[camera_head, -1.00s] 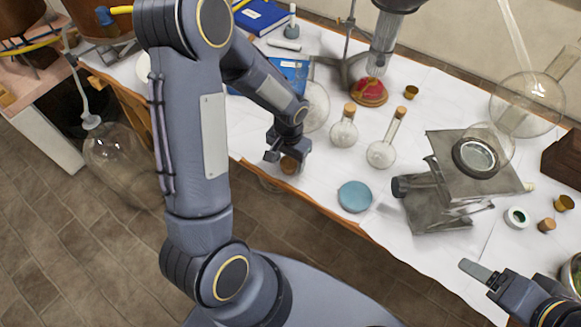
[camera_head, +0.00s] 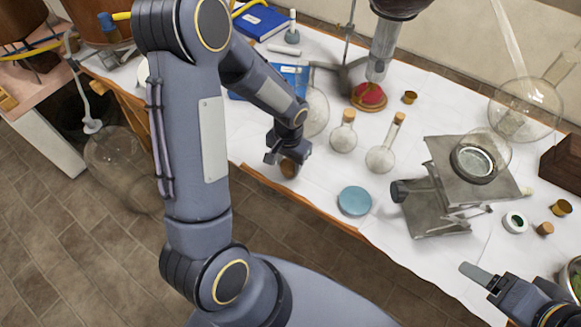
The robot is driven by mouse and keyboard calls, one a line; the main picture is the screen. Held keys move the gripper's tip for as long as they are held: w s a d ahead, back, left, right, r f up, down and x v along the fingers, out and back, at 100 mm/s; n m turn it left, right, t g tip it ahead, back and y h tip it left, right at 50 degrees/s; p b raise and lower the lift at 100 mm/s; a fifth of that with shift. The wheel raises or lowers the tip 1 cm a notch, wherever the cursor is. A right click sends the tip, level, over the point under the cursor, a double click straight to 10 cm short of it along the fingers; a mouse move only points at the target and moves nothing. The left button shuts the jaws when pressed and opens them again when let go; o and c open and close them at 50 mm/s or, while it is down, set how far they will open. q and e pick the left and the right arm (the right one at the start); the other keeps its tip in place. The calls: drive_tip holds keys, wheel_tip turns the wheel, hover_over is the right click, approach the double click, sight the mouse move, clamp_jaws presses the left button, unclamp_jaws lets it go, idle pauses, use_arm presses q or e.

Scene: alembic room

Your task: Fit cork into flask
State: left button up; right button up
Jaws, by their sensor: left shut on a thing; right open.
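My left gripper (camera_head: 279,157) is shut on a brown cork-like piece (camera_head: 289,169) near the front edge of the table. Its fingers and wrist partly cover the piece, and I cannot tell whether a flask is beneath it. Two small round glass flasks with corks in their necks stand upright to the right, one shorter (camera_head: 343,138) and one with a longer neck (camera_head: 380,158). A loose cork (camera_head: 545,229) stands at the right of the table. My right gripper (camera_head: 483,276) is open and empty at the lower right, near the table's front edge.
A blue-green disc (camera_head: 354,201) lies near the front edge. A metal lab jack (camera_head: 439,215) bears a round glass vessel. A large glass flask (camera_head: 526,108) stands at the back right. A red-topped piece (camera_head: 369,96) and a blue book (camera_head: 261,21) are farther back.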

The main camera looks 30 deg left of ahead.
use_arm(q)
drive_tip(key=shift+r+p, duration=0.8)
drive_tip(key=shift+r, duration=0.55)
